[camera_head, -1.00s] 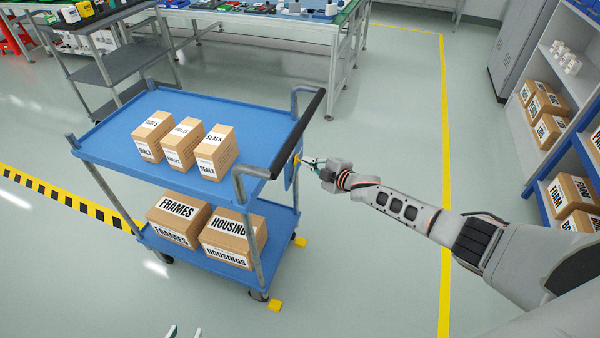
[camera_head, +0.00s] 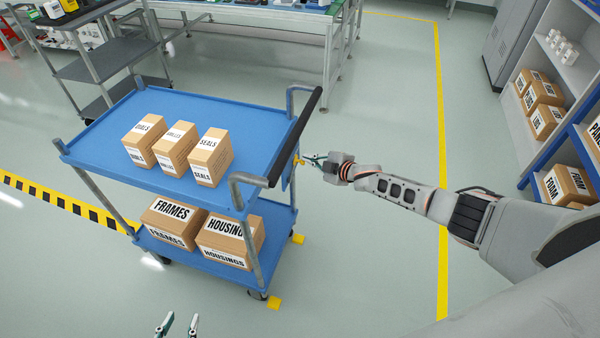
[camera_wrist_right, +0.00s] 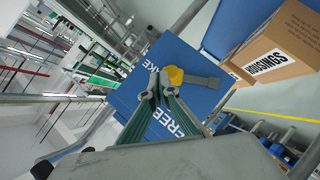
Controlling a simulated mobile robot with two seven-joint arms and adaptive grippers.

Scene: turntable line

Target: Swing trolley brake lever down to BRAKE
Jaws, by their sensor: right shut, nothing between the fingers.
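The blue trolley (camera_head: 100,150) stands left of centre in the head view, with a blue plate (camera_head: 288,178) on its right end. In the right wrist view the plate (camera_wrist_right: 125,95) reads FREE near the fingers; other lettering is partly hidden. The brake lever (camera_wrist_right: 200,80) is a grey bar with a yellow part, lying across the plate. My right gripper (camera_head: 309,159) is shut and empty beside the plate. Its fingertips (camera_wrist_right: 154,78) are close to the yellow part; contact cannot be told. My left gripper (camera_head: 179,321) is open and empty at the bottom edge.
Three small boxes (camera_head: 176,147) stand on the trolley's top deck, and FRAMES and HOUSINGS boxes (camera_head: 230,243) on the lower one. A black push handle (camera_head: 297,138) rises above the plate. A shelf with boxes (camera_head: 568,186) stands at right. The floor in front is clear.

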